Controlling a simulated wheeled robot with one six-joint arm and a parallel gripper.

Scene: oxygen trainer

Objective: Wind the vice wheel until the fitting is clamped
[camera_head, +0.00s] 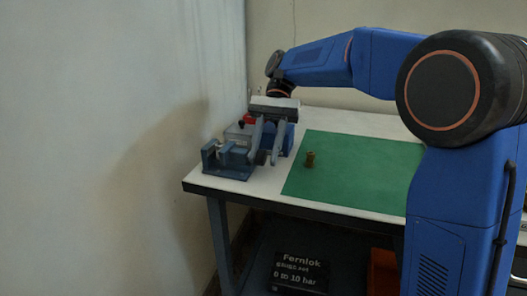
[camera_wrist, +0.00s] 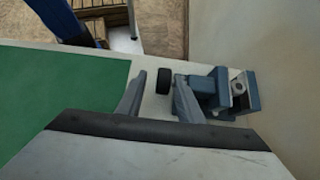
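The vice (camera_head: 228,162) is blue-grey and stands at the table's left front corner. In the wrist view the vice (camera_wrist: 213,91) lies right of centre, and a small grey round piece (camera_wrist: 239,88) shows at its jaw end; I cannot tell whether it is clamped. The black vice wheel (camera_wrist: 164,82) shows between my fingertips in the wrist view, with gaps to both. My gripper (camera_head: 266,161) is open, fingers pointing down beside the vice. It also shows in the wrist view (camera_wrist: 161,82). In the head view the fingers hide most of the wheel.
A blue device with a red knob (camera_head: 249,119) stands behind the vice, close to my gripper. A wall (camera_head: 120,120) rises left of the table. The mat is otherwise clear.

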